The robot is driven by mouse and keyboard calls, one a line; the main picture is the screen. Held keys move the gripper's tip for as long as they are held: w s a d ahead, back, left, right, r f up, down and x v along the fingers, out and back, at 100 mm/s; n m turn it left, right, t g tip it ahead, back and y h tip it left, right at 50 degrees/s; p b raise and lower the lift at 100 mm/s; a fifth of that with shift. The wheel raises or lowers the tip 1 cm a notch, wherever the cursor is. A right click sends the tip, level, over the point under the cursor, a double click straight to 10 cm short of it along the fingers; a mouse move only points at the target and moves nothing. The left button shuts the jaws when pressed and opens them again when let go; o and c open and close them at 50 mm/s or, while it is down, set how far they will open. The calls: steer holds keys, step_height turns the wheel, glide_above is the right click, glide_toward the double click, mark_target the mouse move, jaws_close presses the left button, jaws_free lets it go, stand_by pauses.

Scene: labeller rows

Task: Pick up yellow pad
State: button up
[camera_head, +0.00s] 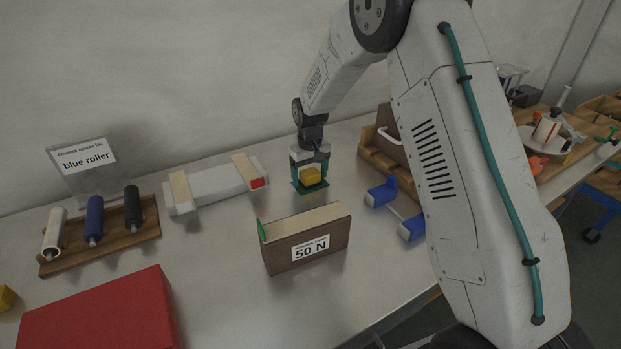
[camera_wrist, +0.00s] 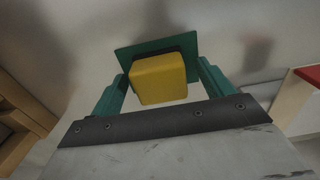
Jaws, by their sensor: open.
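The yellow pad (camera_head: 311,177) is a small rounded block above a dark green square plate (camera_head: 307,188) on the table, towards the back. In the wrist view the yellow pad (camera_wrist: 158,78) fills the space between my fingers, with the green plate (camera_wrist: 127,54) behind it. My gripper (camera_head: 309,168) points down over the pad, with green fingers on either side of it. The jaws are open. In the wrist view a narrow gap shows beside the pad; I cannot tell whether either finger touches it.
A brown box labelled 50 N (camera_head: 306,240) stands in front of the plate. A white bar (camera_head: 211,186) with tan straps lies to the left. A blue-ended holder (camera_head: 382,193) and a wooden rack (camera_head: 370,160) are to the right. A red box (camera_head: 105,315) is at front left.

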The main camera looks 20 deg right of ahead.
mark_target(310, 172)
steer(key=shift+f, duration=0.1)
steer(key=c, duration=1.1)
step_height(310, 172, up, 10)
